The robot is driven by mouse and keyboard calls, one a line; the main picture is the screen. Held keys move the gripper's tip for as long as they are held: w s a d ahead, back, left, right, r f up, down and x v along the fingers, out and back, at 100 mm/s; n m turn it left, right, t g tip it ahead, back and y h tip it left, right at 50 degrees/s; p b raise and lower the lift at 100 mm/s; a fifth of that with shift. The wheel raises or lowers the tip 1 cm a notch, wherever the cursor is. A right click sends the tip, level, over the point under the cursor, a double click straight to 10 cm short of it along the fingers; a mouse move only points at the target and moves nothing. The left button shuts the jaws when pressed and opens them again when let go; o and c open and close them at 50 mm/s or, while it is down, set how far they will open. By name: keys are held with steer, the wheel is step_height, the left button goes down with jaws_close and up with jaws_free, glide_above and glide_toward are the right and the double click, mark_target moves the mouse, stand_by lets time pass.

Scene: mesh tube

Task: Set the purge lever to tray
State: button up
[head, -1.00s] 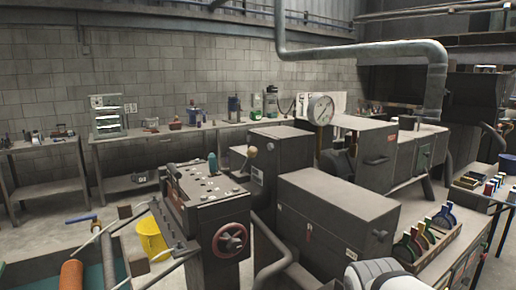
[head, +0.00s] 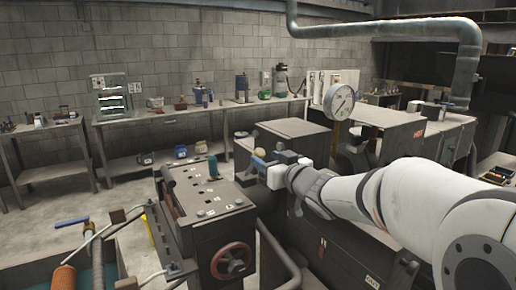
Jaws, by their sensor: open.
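The grey control console (head: 215,207) stands in the middle of the head view, with small labels and studs on its sloped top. A short blue-handled lever (head: 212,166) stands upright at its back edge. A tan ball knob (head: 259,152) shows just behind my gripper. I cannot tell which of these is the purge lever, and no "tray" label is readable. My gripper (head: 261,171) points left, right of the console's top and in front of the knob in the picture. It is open, with nothing seen between its fingers; contact with the knob cannot be told.
A red handwheel (head: 232,261) is on the console's front. Dark machine housings fill the right. A workbench (head: 180,117) lines the back wall; open floor lies left of the console.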

mark_target(256, 151)
steer(key=p+x, duration=0.1)
steer(key=x, duration=0.6)
steer(key=shift+c, duration=0.4)
jaws_close()
